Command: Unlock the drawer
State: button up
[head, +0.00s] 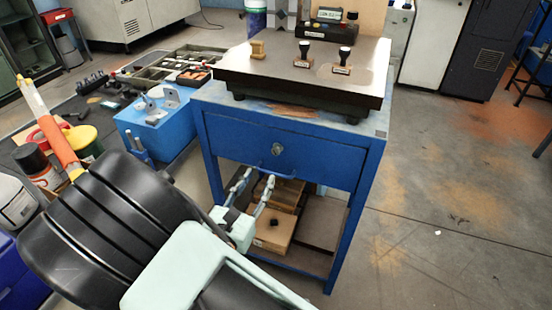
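The blue drawer (325,166) is the front panel of a blue metal stand and looks closed. A small round metal lock (277,151) sits near the middle of its front. A blue bar handle (285,178) runs below the lock, partly hidden by my gripper. My gripper (259,178) is in front of the drawer's lower edge, below and left of the lock. Its two fingers are spread with a gap between them, and I see nothing held. Whether the fingertips touch the handle cannot be told. No separate key can be made out.
A dark surface plate (310,75) on the stand holds stamps and a small device (325,30). Wooden boxes (272,232) lie on the lower shelf. A blue box (155,125) and a cluttered bench stand at left. The floor (450,200) at right is clear.

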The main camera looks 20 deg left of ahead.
aim_at(275, 153)
jog(key=w, duration=1)
jog(key=shift+d+b, duration=0.3)
jog(key=shift+d, duration=0.1)
grip_shut()
